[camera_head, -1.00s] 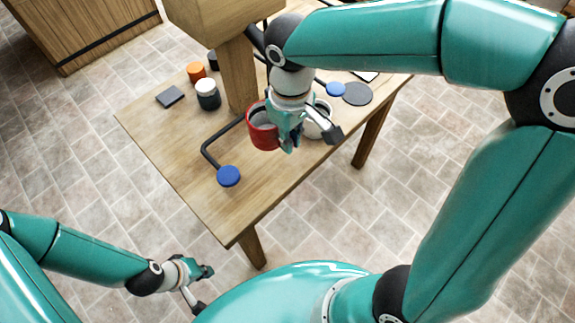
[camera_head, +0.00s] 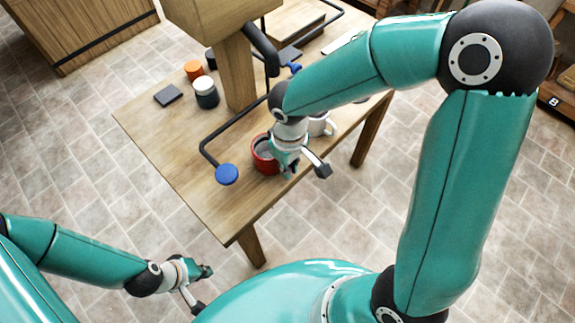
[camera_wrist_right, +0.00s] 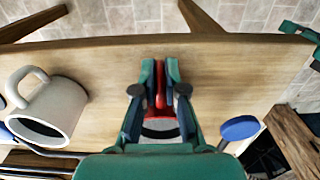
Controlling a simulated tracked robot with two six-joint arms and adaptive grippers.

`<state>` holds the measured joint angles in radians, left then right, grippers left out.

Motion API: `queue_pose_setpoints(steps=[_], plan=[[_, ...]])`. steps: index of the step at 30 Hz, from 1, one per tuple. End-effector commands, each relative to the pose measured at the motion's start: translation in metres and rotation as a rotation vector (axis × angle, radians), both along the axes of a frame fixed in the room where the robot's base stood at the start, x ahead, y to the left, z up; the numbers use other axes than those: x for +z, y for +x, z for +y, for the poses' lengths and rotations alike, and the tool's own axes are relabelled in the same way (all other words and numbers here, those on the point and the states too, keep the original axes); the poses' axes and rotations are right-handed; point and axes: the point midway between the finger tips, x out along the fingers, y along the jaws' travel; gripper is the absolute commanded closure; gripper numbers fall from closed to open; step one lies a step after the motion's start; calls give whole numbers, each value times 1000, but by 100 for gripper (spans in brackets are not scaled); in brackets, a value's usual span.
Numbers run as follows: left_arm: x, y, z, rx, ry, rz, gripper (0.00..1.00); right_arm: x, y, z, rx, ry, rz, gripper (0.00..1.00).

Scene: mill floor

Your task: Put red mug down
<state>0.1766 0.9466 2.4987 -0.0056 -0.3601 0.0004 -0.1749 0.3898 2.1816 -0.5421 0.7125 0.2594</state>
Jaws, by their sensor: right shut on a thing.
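The red mug (camera_head: 263,158) is near the front edge of the wooden table (camera_head: 180,150) in the head view. My right gripper (camera_head: 289,167) is shut on it from its right side. In the right wrist view the red mug (camera_wrist_right: 160,108) shows between the two fingers of my right gripper (camera_wrist_right: 160,92), with its dark opening partly hidden by the gripper. I cannot tell whether its base touches the tabletop. My left gripper (camera_head: 200,287) hangs low at the bottom left, away from the table, with its fingers apart and nothing between them.
A white mug (camera_wrist_right: 50,108) stands beside the red mug, partly behind my right arm. A blue knob (camera_head: 227,174) on a black bent bar is left of the red mug. Jars (camera_head: 206,92), an orange lid (camera_head: 194,69) and a dark square (camera_head: 168,95) lie farther back. The front-left tabletop is clear.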

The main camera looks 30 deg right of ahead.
Motion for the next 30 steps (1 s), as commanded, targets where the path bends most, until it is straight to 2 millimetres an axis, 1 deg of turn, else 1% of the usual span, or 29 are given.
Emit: queue_pose_setpoints(steps=[5,6,8,9,10,19,23,26,30], plan=[[-4,0,0,0,0,0,100,-3,0,0,0,0,-1,100],[-2,0,0,0,0,0,100,-2,0,0,0,0,0,85],[-2,0,0,0,0,0,100,-2,0,0,0,0,0,75],[-2,0,0,0,0,0,100,-2,0,0,0,0,0,68],[-2,0,0,0,0,0,100,-2,0,0,0,0,0,65],[-1,0,0,0,0,0,100,-1,0,0,1,0,0,65],[1,0,0,0,0,0,100,5,1,0,0,0,-2,65],[1,0,0,0,0,0,100,18,1,0,0,0,-4,65],[2,0,0,0,0,0,100,44,2,0,0,0,-6,65]])
